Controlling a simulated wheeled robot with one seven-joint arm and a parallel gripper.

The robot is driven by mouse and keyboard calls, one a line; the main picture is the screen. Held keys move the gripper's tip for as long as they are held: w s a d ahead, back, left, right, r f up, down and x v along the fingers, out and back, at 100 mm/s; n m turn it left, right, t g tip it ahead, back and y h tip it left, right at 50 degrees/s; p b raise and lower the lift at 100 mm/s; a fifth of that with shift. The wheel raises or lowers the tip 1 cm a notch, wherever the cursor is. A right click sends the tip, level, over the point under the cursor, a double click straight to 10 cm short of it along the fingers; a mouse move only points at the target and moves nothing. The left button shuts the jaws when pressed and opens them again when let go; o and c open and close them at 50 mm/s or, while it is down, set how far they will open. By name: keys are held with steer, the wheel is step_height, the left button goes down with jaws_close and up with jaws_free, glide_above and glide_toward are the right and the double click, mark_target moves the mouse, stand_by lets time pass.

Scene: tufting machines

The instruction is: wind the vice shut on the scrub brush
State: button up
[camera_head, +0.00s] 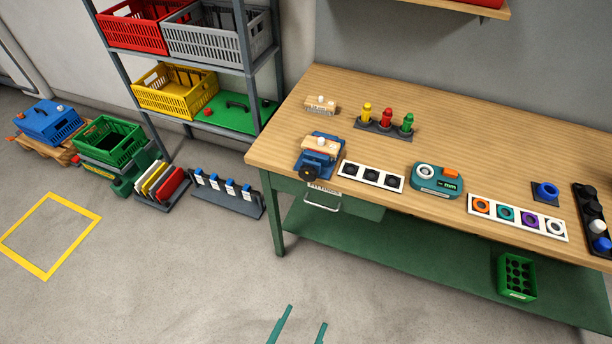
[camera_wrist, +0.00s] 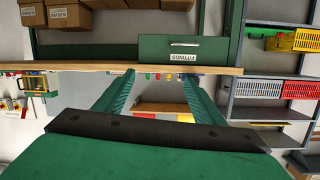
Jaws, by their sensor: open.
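The blue vice (camera_head: 309,164) stands at the table's near left edge, with a dark round handle (camera_head: 307,172) on its front. A scrub brush (camera_head: 321,144) with a wooden body and pale knob sits at the top of the vice, between its jaws as far as I can see. Whether the jaws touch it I cannot tell. A similar brush (camera_head: 320,104) lies farther back on the table. My gripper (camera_head: 301,328) is open and empty, low in front of the table and well apart from the vice. Its two green fingers show in the wrist view (camera_wrist: 158,82).
On the wooden table (camera_head: 440,128) are colored pegs (camera_head: 386,121), a black-socket strip (camera_head: 371,176), a teal device (camera_head: 437,178) and a ring tray (camera_head: 517,217). A drawer (camera_head: 335,199) with a handle hangs below the vice. Floor in front is clear.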

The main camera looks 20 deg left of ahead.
steer(key=w+a+r+t, duration=0.1)
steer(key=w+a, duration=0.7)
steer(key=w, duration=0.5)
steer(key=n+t, duration=0.1)
glide_toward(306, 176)
steer(key=shift+y, duration=0.4)
steer(key=shift+w+d+f, duration=0.1)
steer(key=shift+w+d, duration=0.05)
steer(key=shift+w, duration=1.3)
steer(key=shift+w+d, duration=0.15)
steer(key=shift+w, duration=1.3)
steer(key=shift+w+d+f, duration=0.1)
steer(key=shift+w+d, duration=0.05)
steer(key=shift+w, duration=1.35)
steer(key=c, duration=1.1)
